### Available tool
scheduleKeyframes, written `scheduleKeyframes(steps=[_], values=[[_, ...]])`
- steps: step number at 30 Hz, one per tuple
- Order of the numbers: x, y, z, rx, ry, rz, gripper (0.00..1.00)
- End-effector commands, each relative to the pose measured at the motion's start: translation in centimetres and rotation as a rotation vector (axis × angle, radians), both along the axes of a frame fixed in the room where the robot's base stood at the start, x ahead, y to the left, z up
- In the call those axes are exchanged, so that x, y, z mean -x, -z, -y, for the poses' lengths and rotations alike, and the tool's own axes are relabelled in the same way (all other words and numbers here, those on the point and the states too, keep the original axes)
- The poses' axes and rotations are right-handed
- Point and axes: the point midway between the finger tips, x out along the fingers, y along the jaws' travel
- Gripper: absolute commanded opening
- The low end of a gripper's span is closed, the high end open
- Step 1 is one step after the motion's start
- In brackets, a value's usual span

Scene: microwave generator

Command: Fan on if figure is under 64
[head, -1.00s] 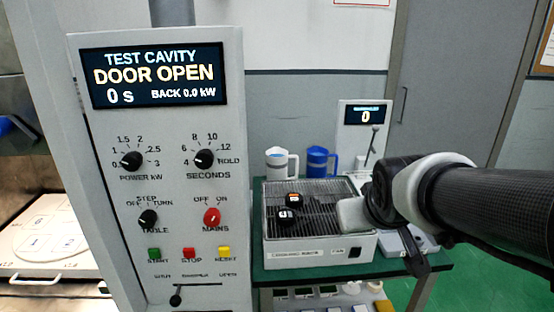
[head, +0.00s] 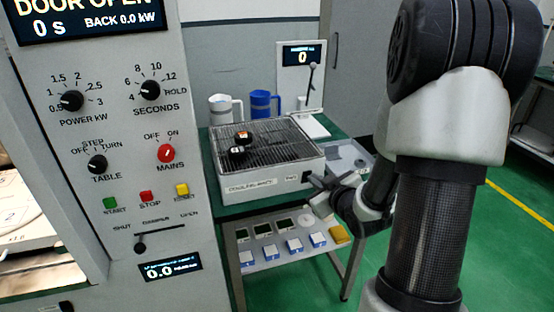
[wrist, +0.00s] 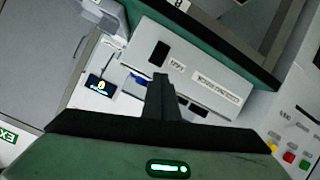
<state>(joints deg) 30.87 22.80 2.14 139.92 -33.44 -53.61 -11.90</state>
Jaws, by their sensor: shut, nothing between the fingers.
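The cooling box (head: 262,178) has a wire rack on top and a small label at the right of its front that appears to read FAN. In the wrist view a black rocker switch (wrist: 158,50) sits beside that label on the box front (wrist: 200,72); its on or off position cannot be told. My gripper (head: 318,184) is shut and empty, just in front of the box's right front corner. In the wrist view its closed fingers (wrist: 160,85) point toward the box front, near the switch. The small display (head: 303,57) behind the rack reads 0; its heading is too small to read.
Two dark pieces (head: 239,146) lie on the rack. The control panel (head: 110,130) at left reads DOOR OPEN, 0 s and BACK 0.0 kW. A lower shelf (head: 290,262) holds several small items.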

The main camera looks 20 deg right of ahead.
Motion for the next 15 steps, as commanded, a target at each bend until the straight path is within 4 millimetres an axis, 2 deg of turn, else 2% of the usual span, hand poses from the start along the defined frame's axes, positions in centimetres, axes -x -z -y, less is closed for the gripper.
scheduleKeyframes(steps=[1,6,9,15], values=[[0.5,2.8,0.4,-0.034,-0.014,0.032,0.00],[2.6,6.3,0.5,-0.159,-0.057,0.217,0.00],[4.4,7.3,0.7,-0.237,-0.056,0.330,0.00],[7.4,7.6,1.5,-0.351,-0.021,0.504,0.00]])
